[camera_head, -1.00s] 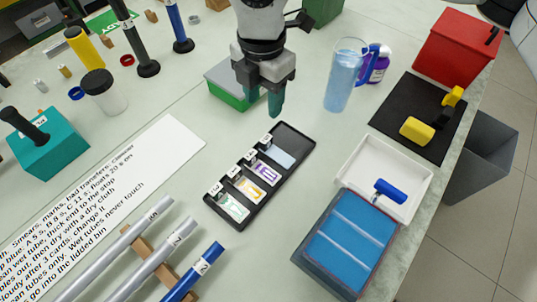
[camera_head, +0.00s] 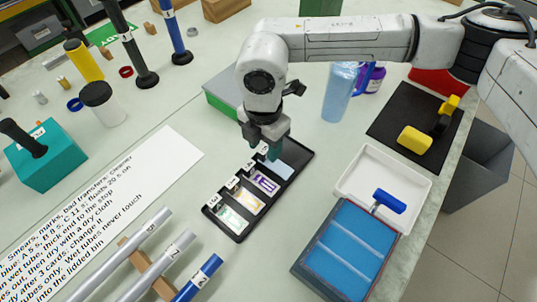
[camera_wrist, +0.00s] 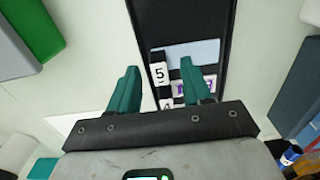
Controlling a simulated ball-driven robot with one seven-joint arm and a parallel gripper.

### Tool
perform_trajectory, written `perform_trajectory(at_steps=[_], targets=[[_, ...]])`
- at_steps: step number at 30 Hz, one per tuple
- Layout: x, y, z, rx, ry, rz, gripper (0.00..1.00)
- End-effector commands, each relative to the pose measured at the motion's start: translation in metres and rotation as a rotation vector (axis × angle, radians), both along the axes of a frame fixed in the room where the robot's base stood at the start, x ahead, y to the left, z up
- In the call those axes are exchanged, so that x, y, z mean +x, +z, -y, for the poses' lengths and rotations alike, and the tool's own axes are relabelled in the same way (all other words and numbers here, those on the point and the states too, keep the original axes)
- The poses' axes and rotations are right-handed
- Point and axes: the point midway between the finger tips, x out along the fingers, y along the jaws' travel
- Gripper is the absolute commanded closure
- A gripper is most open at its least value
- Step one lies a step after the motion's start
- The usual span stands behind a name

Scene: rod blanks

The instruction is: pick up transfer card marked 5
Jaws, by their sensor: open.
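The tab marked 5 (camera_wrist: 159,73) shows in the wrist view, standing by the pale blue card (camera_wrist: 190,52) in a black tray (camera_wrist: 185,14). In the head view the pale blue card (camera_head: 286,169) is towards the tray's far end, partly behind my gripper. My gripper (camera_head: 273,152) is over that end, pointing down. In the wrist view its green fingers (camera_wrist: 159,68) are apart and empty, with the 5 tab seen between their tips. I cannot tell the height left above the card.
A purple card (camera_head: 264,182), an orange card (camera_head: 246,200) and a green card (camera_head: 231,217) fill nearer slots. A white tray (camera_head: 360,183) with a blue roller (camera_head: 389,200) and a blue box (camera_head: 345,250) stand right. A clear blue jug (camera_head: 340,92) is behind.

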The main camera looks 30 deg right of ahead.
Motion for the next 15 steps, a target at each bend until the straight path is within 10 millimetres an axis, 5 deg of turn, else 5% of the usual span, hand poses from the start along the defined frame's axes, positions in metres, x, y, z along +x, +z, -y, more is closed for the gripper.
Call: perform_trajectory(at_steps=[8, 15], targets=[[0.0, -0.004, -0.0002, 0.0, 0.001, 0.0, 0.51], [0.0001, -0.0038, -0.0001, 0.0, 0.0, 0.0, 0.73]])
